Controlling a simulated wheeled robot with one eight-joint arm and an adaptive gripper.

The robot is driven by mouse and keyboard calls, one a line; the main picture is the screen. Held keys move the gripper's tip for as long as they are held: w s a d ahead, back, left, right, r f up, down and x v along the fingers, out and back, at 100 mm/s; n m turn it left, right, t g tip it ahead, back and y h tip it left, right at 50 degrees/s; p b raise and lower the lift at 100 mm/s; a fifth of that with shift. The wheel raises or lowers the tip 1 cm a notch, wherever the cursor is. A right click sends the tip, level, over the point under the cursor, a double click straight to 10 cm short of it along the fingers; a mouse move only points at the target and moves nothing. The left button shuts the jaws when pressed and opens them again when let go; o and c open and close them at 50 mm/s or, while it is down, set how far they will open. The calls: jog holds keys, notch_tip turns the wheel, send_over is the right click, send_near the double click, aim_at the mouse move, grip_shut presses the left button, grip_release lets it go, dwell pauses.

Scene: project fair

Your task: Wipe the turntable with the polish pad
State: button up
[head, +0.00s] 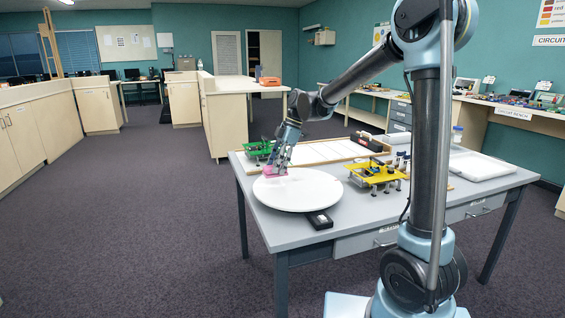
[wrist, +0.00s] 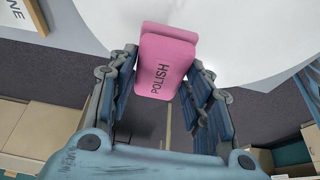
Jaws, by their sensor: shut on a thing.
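The turntable (head: 300,192) is a round white disc lying on the grey table in the head view. Its white surface (wrist: 240,30) also fills the upper part of the wrist view. My gripper (head: 274,170) is over the far left part of the disc, pointing down. It is shut on the pink polish pad (wrist: 165,62), which is marked POLISH. In the head view the polish pad (head: 268,171) is small and low, at or just above the disc; I cannot tell whether it touches.
A green stand (head: 258,150) is close behind my gripper. A yellow stand (head: 376,172) is right of the disc. A small black box (head: 320,220) sits at the disc's front edge. A wood-framed white tray (head: 318,151) lies behind, and a white tray (head: 482,165) at right.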

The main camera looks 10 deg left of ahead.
jog(key=shift+r, duration=2.2)
